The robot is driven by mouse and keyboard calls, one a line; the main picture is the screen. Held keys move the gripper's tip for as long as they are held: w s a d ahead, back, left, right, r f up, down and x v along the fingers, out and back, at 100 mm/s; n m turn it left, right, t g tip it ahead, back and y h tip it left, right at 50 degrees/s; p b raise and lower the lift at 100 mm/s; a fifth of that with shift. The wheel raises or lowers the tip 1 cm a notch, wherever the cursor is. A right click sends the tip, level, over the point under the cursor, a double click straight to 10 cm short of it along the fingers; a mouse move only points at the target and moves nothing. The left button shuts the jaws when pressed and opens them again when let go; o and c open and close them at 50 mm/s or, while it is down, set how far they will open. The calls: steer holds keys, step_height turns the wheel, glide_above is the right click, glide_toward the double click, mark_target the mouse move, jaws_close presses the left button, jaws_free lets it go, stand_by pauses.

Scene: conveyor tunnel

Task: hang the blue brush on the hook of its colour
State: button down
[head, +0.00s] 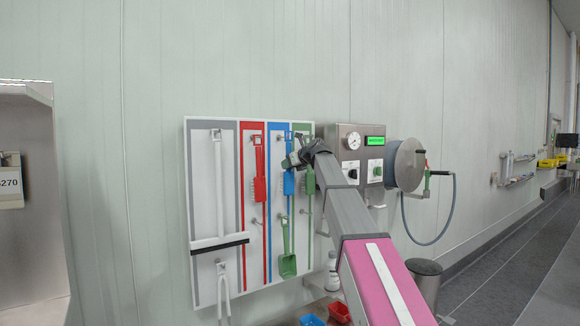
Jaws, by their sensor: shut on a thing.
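The blue brush (289,183) shows as a small blue shape in front of the blue stripe of the wall board (202,122). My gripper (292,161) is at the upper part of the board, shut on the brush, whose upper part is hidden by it. A hook (275,139) shows at the top of the blue stripe, just left of my gripper. I cannot tell whether the brush touches the hook or the board.
A red brush (260,187) hangs left of my gripper, a green brush (310,181) close on its right. A green scoop (288,265) hangs below, a white squeegee (219,242) at left. A control box (347,165) and hose reel (405,165) stand right.

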steer(key=shift+w+a, duration=0.45)
steer(key=shift+w, duration=0.25)
steer(key=shift+w+a, duration=0.45)
steer(key=shift+w, duration=0.2)
steer(key=shift+f, duration=0.85)
stand_by(0.3)
steer(key=c, duration=0.8)
jaws_free()
steer(key=v, duration=1.1)
